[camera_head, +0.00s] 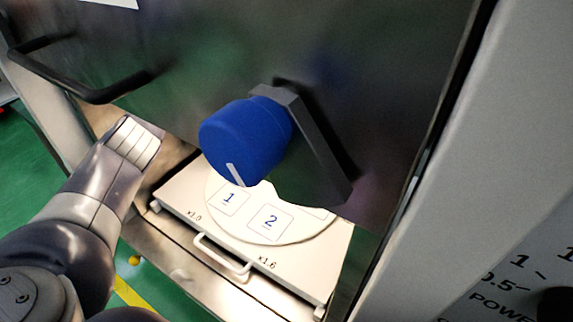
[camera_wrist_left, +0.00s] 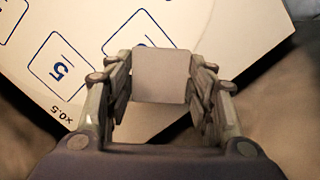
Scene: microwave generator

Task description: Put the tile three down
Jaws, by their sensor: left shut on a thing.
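My left gripper (camera_wrist_left: 160,78) is shut on a plain pale tile (camera_wrist_left: 161,74), seen in the left wrist view. Its visible face bears no number, so I cannot tell which tile it is. It is over the edge of a white round plate (camera_wrist_left: 95,55); I cannot tell whether they touch. A square marked 5 (camera_wrist_left: 60,70) lies on the plate left of the tile. In the head view the plate (camera_head: 247,225) shows squares marked 1 (camera_head: 229,199) and 2 (camera_head: 270,222). The left gripper is hidden there behind the dark door. My right gripper is not in view.
The dark door (camera_head: 400,90) with a blue knob (camera_head: 240,142) and black handle (camera_head: 95,95) covers much of the head view. A pale tray (camera_head: 185,200) with a front handle (camera_head: 222,258) holds the plate. A grey panel (camera_head: 500,170) stands at right.

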